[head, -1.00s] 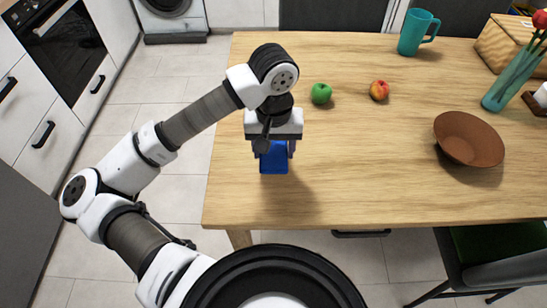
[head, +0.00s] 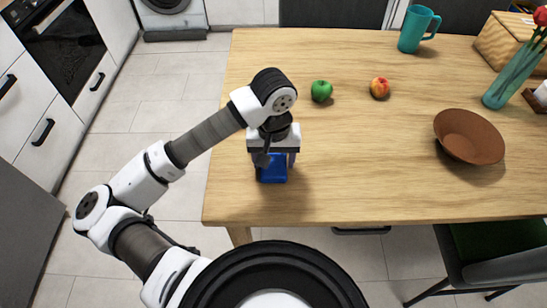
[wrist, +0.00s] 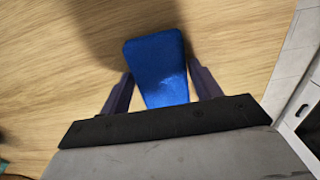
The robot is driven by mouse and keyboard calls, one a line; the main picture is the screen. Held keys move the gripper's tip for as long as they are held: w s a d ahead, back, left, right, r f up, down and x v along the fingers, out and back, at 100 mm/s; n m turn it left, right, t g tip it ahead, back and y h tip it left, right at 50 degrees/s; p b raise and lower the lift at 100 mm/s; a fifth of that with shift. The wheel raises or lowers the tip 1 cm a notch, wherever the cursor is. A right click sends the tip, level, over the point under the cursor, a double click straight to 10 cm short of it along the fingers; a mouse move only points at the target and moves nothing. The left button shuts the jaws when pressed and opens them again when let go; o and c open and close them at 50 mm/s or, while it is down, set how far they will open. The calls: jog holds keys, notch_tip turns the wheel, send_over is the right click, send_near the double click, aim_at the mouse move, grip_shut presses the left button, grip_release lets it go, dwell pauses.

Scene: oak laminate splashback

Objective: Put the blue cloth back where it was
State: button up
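The blue cloth (head: 272,170) is a small, flat, folded-looking piece under my gripper (head: 274,160), near the left front part of the wooden table (head: 370,190). In the wrist view the cloth (wrist: 158,70) lies between the two dark fingers of my gripper (wrist: 160,75), which sit against its side edges. The gripper is shut on it. A dark shadow falls on the wood beside it. The exact height of the cloth above the table is hard to tell.
A green apple (head: 321,91) and a red-yellow fruit (head: 380,88) lie behind the gripper. A brown bowl (head: 468,137), a teal mug (head: 417,30), a wooden box (head: 500,40) and a vase (head: 510,82) stand farther right. The table's middle front is clear.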

aim_at(273, 161)
jog(key=shift+o, duration=1.4)
jog(key=shift+r, duration=0.1)
jog(key=shift+r+p, duration=0.2)
jog(key=shift+p, duration=0.2)
notch_tip(273, 161, up, 12)
jog(key=b, duration=0.1)
